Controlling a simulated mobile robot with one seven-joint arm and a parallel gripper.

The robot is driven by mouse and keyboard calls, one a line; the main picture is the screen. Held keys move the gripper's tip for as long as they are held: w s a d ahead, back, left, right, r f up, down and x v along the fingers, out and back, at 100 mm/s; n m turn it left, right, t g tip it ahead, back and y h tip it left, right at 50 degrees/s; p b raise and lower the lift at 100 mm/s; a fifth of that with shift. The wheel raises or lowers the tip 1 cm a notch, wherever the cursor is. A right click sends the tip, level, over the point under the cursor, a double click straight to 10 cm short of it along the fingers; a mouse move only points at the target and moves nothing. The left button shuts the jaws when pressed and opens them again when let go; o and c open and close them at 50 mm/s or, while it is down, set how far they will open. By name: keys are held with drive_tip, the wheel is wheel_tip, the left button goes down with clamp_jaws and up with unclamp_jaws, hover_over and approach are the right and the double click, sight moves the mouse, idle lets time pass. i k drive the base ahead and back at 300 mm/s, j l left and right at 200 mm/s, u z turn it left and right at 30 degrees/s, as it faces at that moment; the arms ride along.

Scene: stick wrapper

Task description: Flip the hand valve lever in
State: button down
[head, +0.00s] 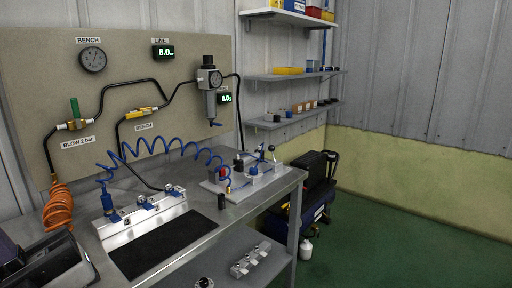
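A light grey plate (215,187) on the right part of the bench carries several small valve and fitting parts. At its back right stands a thin upright lever with a dark ball knob (271,148), which looks like the hand valve lever; its exact tilt is too small to tell. On the wall board are two more valves, one with an upright green handle (75,108) and one with a yellow handle (141,112) lying roughly along its pipe. My gripper is not in view.
The metal bench (285,183) has a black mat (163,243) and a silver rail block (135,214) on it. A coiled blue hose (165,147) arches over the bench to the plate. Shelves (290,76) hang behind. Green floor (400,220) at the right is clear.

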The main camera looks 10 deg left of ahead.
sight(271, 148)
drive_tip(key=i+l+u, duration=0.15)
drive_tip(key=i, duration=0.25)
drive_tip(key=i+l+u, duration=0.2)
drive_tip(key=i, duration=0.2)
drive_tip(key=i+j, duration=0.45)
